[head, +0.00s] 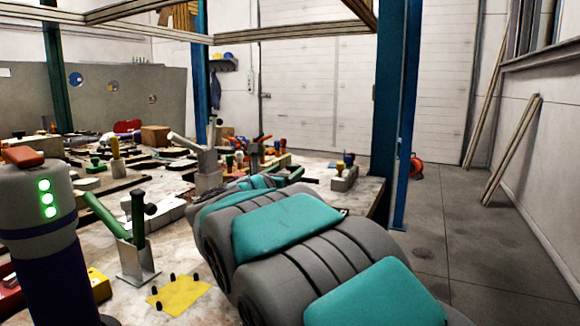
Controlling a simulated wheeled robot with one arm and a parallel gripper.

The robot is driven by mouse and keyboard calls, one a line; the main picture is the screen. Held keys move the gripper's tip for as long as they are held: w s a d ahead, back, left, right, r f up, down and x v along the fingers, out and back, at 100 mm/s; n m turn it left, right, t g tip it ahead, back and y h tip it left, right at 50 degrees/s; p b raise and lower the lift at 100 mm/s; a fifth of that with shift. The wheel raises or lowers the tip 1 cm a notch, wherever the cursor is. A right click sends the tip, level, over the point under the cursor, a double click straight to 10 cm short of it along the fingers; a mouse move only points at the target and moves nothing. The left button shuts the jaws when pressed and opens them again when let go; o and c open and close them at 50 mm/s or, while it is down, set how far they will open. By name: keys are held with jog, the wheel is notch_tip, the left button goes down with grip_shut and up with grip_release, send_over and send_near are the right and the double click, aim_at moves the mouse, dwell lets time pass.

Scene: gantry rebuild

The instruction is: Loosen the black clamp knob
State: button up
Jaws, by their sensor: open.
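A small black round knob (150,209) shows beside the dark green upright of a green-handled clamp (138,255) with a metal bracket, on the near left part of the table. A second, grey clamp-like device (208,165) stands further back, with a dark tip at its top. I cannot tell for sure which part is the task's clamp knob. My grey and teal arm reaches from the lower right toward the middle of the table. Its gripper cannot be made out; the arm's own links hide whatever lies past them.
A stone-like table (175,270) is crowded with tools and blocks. A yellow plate with black pegs (180,295) lies near the front. A blue post (386,110) rises at the right. Floor (460,230) is clear there.

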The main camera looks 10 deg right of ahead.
aim_at(294, 169)
jog(key=shift+x, duration=1.3)
jog(key=shift+c, duration=0.2)
grip_shut()
